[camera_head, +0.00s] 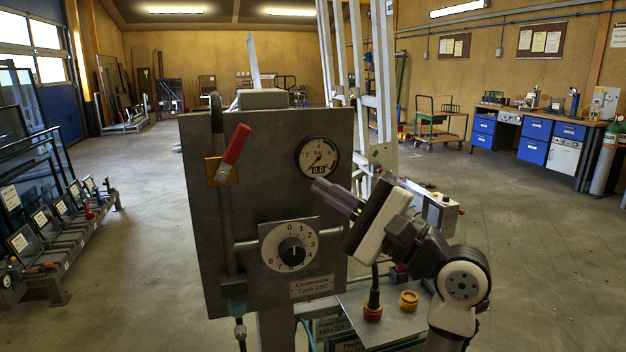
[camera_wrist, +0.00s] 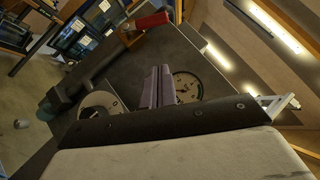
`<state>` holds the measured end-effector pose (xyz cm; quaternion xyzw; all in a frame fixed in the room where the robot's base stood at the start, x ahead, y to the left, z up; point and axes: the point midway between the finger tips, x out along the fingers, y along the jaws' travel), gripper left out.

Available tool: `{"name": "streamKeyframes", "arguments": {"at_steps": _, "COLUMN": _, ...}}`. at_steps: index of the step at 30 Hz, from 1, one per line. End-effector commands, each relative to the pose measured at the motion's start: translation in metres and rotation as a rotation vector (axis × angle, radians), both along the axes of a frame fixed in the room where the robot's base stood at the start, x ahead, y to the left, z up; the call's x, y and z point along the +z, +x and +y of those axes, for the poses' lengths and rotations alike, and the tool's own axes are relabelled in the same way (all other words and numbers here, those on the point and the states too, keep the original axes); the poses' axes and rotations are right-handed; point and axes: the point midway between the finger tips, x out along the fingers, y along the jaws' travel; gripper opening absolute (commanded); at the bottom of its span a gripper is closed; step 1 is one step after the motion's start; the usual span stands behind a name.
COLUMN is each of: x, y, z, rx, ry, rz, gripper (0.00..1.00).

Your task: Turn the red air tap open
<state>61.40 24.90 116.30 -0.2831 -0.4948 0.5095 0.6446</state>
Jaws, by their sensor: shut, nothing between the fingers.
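The red air tap (camera_head: 234,150) is a red lever handle on a brass-coloured body at the upper left of a dark grey panel (camera_head: 204,240). Its handle slants up and to the right across the vertical pipe. The tap's red handle also shows at the top of the wrist view (camera_wrist: 146,22). My gripper (camera_head: 316,184) is shut and empty, with its fingers together in front of the panel just below the pressure gauge. It is right of and a little below the tap, apart from it. In the wrist view the fingers (camera_wrist: 158,72) partly cover the gauge side.
A round gauge (camera_head: 317,156) reads 0.0 at the panel's upper right. A numbered dial (camera_head: 291,252) with a black knob sits below. A dark pipe (camera_head: 226,240) runs down the left side.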

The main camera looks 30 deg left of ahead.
Motion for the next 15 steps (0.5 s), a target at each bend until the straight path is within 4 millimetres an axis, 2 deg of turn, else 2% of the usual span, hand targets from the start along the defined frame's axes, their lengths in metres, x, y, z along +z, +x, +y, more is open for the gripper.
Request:
{"name": "streamKeyframes", "arguments": {"at_steps": 9, "x": 0.027, "y": -0.002, "z": 0.065, "rx": 0.004, "ry": -0.002, "rz": -0.001, "gripper": 0.0}}
{"name": "streamKeyframes", "arguments": {"at_steps": 12, "x": 0.034, "y": -0.003, "z": 0.082, "rx": 0.003, "ry": -0.002, "rz": -0.003, "gripper": 0.0}}
{"name": "streamKeyframes", "arguments": {"at_steps": 15, "x": 0.041, "y": -0.015, "z": 0.089, "rx": 0.001, "ry": -0.001, "rz": -0.006, "gripper": 0.0}}
